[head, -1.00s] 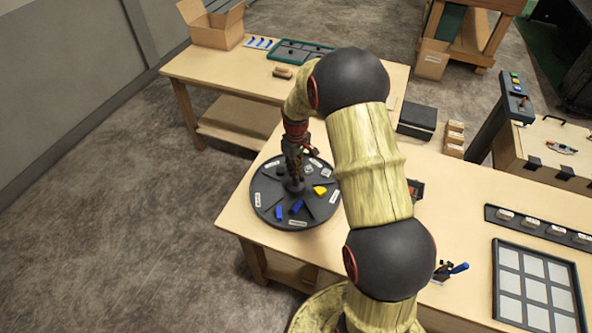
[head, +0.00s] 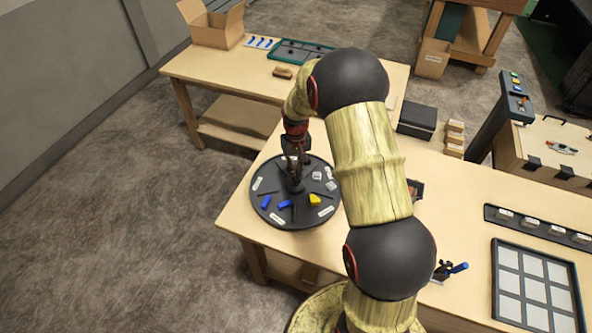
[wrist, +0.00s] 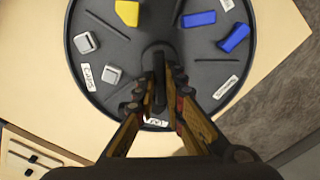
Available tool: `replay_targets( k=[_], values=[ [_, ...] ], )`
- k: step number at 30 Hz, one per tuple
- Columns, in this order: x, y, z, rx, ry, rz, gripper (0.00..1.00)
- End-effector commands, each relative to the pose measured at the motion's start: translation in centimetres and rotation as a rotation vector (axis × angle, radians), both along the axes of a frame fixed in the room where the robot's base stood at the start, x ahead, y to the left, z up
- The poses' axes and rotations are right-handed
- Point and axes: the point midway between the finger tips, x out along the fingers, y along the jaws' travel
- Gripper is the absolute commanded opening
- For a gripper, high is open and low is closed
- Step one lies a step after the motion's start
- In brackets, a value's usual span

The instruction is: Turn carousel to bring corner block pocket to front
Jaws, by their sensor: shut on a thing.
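The dark round carousel (head: 318,221) lies flat on the near left end of the workbench. Raised ribs divide its top into labelled pockets. It carries a yellow block (head: 314,199), two blue pieces (head: 266,202) and pale grey caps (head: 316,175). My gripper (head: 295,178) points down over the middle and is shut on the carousel's central knob (wrist: 157,53). In the wrist view the yellow block (wrist: 127,12) is at the top left, and the caps (wrist: 86,42) lie at the left by a "CAPS" label. The gripper hides part of the carousel; other labels are hard to read.
To the right on the bench (head: 460,195) lie a dark gridded tray (head: 535,284), a strip of labelled slots (head: 530,223) and a blue-handled tool (head: 457,268). An open cardboard box (head: 215,25) stands on the far bench. Floor to the left is clear.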

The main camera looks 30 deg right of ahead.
Motion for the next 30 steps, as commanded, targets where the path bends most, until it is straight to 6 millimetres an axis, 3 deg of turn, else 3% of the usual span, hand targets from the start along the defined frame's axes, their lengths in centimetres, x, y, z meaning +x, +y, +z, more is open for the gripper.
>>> replay_targets(
  k=[30],
  values=[
    [0.23, 0.01, 0.19, 0.0, -0.005, -0.507, 0.0]
  ],
)
